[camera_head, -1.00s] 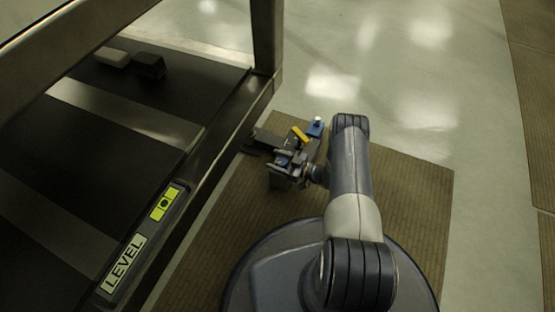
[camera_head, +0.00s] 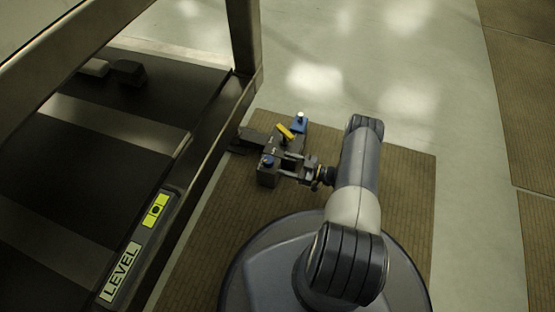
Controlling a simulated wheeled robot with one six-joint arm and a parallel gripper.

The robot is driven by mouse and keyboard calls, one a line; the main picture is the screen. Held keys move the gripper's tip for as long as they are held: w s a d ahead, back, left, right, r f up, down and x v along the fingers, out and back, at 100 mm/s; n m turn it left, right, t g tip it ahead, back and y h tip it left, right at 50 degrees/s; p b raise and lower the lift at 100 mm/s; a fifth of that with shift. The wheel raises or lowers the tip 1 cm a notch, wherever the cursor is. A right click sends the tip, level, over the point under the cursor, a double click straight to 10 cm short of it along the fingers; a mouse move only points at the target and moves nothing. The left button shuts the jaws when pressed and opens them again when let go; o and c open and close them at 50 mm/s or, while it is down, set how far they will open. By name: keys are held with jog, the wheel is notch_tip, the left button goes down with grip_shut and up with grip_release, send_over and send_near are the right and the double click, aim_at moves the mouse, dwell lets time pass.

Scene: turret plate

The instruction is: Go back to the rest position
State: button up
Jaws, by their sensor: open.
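My gripper (camera_head: 286,165) is at the end of my arm, low over the brown mat and left of my forearm. Its two fingers point left and are apart, with nothing seen between them. Just beyond the fingertips is a dark fixture (camera_head: 268,179) with a yellow handle (camera_head: 285,132) and blue parts, one blue piece (camera_head: 300,123) at its far end. I cannot tell whether a fingertip touches the fixture.
A dark metal frame (camera_head: 246,45) with shelves and a "LEVEL" label (camera_head: 121,271) stands on the left, close to the fixture. The brown mat (camera_head: 405,190) is bare to the right of my arm. Pale floor (camera_head: 430,70) beyond is clear.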

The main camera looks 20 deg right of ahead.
aim_at(265, 158)
jog(key=shift+s+d, duration=0.3)
jog(key=shift+d, duration=0.1)
jog(key=b+x, duration=0.2)
jog(key=x, duration=0.9)
jog(key=shift+f+b, duration=0.2)
jog(key=shift+b, duration=0.15)
jog(key=shift+d, duration=0.1)
jog(key=shift+d+r, duration=0.1)
